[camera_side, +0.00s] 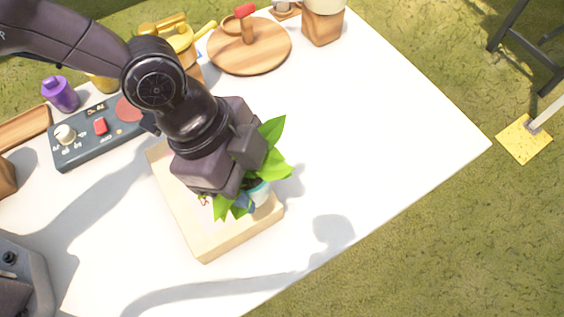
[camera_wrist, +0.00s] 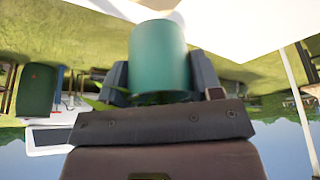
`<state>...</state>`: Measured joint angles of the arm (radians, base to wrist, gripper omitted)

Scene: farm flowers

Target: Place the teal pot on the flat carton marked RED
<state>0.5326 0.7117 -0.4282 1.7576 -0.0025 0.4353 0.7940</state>
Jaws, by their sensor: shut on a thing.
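The teal pot (camera_side: 260,192) holds a green leafy plant (camera_side: 273,163) and sits at the lower right part of the flat tan carton (camera_side: 222,238). My gripper (camera_side: 248,198) is shut on the pot from above and hides much of it in the side view. In the wrist view the teal pot (camera_wrist: 159,58) fills the space between the two fingers of my gripper (camera_wrist: 160,80). I cannot tell whether the pot touches the carton or hovers just above it. Red marks show on the carton top, but my gripper covers most of the marking.
A grey control box (camera_side: 98,130) with knobs lies left of the carton. The white table is clear to the right.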

